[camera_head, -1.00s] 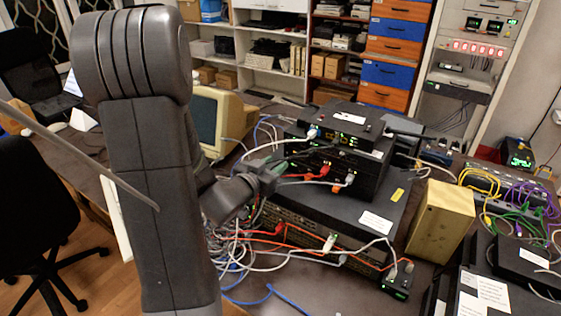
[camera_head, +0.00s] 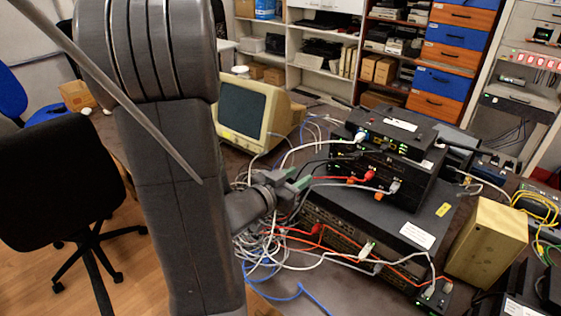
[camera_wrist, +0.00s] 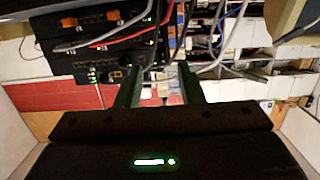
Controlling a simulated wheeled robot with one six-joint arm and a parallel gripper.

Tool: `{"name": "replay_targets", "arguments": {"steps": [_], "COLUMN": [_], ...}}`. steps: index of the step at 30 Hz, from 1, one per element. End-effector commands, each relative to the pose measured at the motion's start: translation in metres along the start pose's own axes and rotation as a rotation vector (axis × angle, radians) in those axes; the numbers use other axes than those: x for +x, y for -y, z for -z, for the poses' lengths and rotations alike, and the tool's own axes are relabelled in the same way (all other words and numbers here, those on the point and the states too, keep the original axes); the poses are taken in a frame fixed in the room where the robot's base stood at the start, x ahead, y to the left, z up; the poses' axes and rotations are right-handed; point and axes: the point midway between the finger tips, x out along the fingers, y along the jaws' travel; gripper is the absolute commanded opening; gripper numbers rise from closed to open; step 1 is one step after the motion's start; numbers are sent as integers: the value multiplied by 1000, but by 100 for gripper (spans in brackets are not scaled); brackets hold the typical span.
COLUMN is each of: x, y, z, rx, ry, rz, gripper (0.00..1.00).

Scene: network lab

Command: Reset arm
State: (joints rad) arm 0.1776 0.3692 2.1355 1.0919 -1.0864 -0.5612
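My arm (camera_head: 180,190) stands upright in the left half of the head view, with its elbow at the top. My gripper (camera_head: 304,181) points right, in front of the left side of a stack of black network devices (camera_head: 420,190). In the wrist view my gripper (camera_wrist: 160,82) shows two green fingers spread apart. Nothing is visibly held between them. Cables pass beyond the fingertips, and I cannot tell whether any touches them.
White, red and blue cables (camera_head: 265,250) hang tangled below my gripper. A beige monitor (camera_head: 250,110) stands behind it. A tan box (camera_head: 487,243) is right of the stack. Office chairs (camera_head: 60,185) stand on the floor at left; shelves (camera_head: 320,65) line the back.

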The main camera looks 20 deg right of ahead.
Motion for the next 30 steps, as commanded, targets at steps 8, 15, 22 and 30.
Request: {"name": "replay_targets", "arguments": {"steps": [8, 15, 22, 30], "x": [27, 73, 114, 136], "y": [-1, -1, -1, 0], "z": [0, 0, 0, 0], "rx": [-2, 0, 0, 0], "ry": [1, 1, 2, 1], "rz": [-4, -5, -4, -1], "gripper": [35, 35, 35, 35]}}
